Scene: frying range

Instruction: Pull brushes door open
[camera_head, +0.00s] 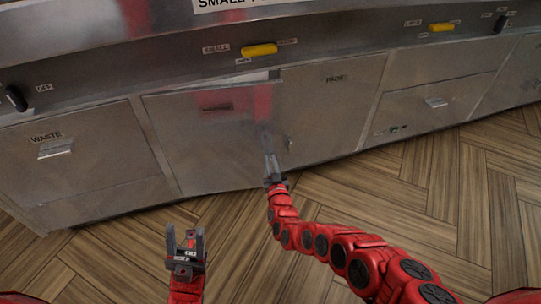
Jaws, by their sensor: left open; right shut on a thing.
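The brushes door (205,145) is the metal panel left of centre, with a small dark label too blurred to read. It stands ajar: a pale gap shows along its top right, and its right side juts out from the cabinet front. My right gripper (268,150) is at the door's right side, shut on what looks like its handle, which the fingers mostly hide. My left gripper (186,236) is open and empty, low in front of the cabinet and apart from the door.
The waste door (85,155) is at the left and the pads door (330,110) at the right; both look closed. Yellow knobs (259,49) and black knobs line the panel above. The wooden floor (450,180) in front is clear apart from my arms.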

